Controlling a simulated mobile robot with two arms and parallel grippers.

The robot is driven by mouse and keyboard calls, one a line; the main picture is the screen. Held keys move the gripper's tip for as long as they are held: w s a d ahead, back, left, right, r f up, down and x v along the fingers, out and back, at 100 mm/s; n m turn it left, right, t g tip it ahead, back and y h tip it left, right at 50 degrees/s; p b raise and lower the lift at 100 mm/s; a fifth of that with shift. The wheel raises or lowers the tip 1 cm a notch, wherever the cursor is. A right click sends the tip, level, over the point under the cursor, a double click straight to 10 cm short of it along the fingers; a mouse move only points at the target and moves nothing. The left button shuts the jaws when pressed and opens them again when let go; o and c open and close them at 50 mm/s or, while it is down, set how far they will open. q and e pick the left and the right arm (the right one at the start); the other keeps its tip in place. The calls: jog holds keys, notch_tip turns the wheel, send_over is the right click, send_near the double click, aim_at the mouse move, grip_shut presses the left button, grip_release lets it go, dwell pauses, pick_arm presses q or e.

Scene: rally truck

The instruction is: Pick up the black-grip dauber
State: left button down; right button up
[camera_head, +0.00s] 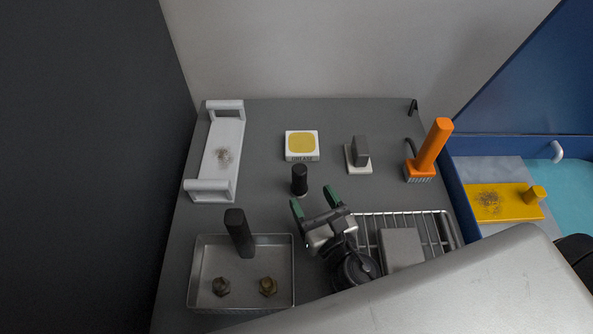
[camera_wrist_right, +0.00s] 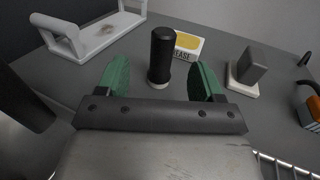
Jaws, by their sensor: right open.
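The black-grip dauber (camera_head: 299,180) is a short black cylinder on a narrow pale base, standing upright on the grey worktop. In the right wrist view the dauber (camera_wrist_right: 161,56) shows between the two green fingers, a little left of centre. My right gripper (camera_head: 314,201) is open and empty, with its green fingertips pointing toward the dauber from the near side. In the head view the dauber stands just beyond the fingertips; I cannot tell whether they reach beside it. My left gripper is not in view.
A metal tray (camera_head: 204,292) with two nuts and a dark upright handle (camera_head: 239,233) is near left. A grease pad (camera_head: 301,145), grey-handled block (camera_head: 360,153), orange brush (camera_head: 431,147) and white rack (camera_head: 223,150) stand around. A wire rack (camera_head: 441,229) lies right of the gripper.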

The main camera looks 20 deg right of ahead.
aim_at(296, 165)
jog(key=w, duration=0.1)
jog(key=w+p, duration=0.1)
jog(key=w, duration=0.1)
jog(key=shift+w+a+r, duration=0.2)
jog(key=shift+w+r, duration=0.05)
jog(key=shift+w, duration=0.05)
jog(key=shift+w+f, duration=0.1)
jog(key=shift+w, duration=0.2)
jog(key=w+p, duration=0.2)
jog(key=w, duration=0.3)
jog(key=shift+w+a, duration=0.1)
jog(key=shift+w, duration=0.15)
jog(key=c, duration=1)
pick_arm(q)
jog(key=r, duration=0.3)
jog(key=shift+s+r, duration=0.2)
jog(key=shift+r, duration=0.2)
pick_arm(e)
jog(key=shift+s, duration=0.1)
